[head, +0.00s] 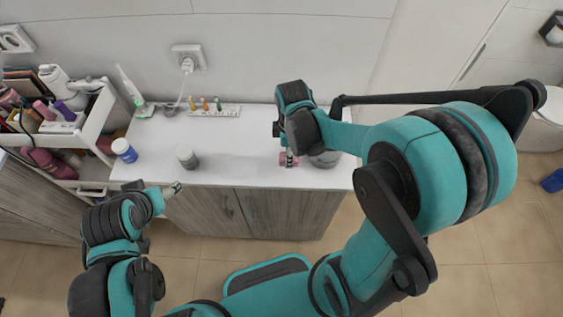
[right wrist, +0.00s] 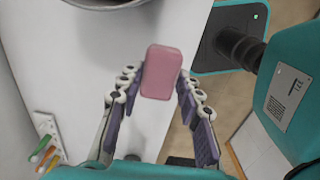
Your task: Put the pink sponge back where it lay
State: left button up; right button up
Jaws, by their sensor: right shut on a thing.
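The pink sponge (right wrist: 162,72) is a rounded block held between the fingertips of my right gripper (right wrist: 158,88). In the head view the sponge (head: 286,163) shows as a small pink patch under my right gripper (head: 289,155), over the front part of the white counter (head: 235,160). The gripper is shut on it; I cannot tell whether the sponge touches the counter. My left gripper (head: 173,189) is near the counter's front left edge, away from the sponge. It is too small to tell whether it is open or shut.
A rack with small coloured items (head: 215,110) is at the back.

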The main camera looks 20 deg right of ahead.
aim_at(282, 153)
jog(key=shift+w+a+f, duration=0.85)
jog(key=shift+w+a, duration=0.05)
jog(key=shift+w, duration=0.1)
notch_tip(282, 153, down, 3)
jog(key=shift+f+b, duration=0.15)
jog(key=shift+b, duration=0.7)
jog(key=shift+f, duration=0.35)
jog(key=shift+f, duration=0.1)
jog(key=o, duration=1.1)
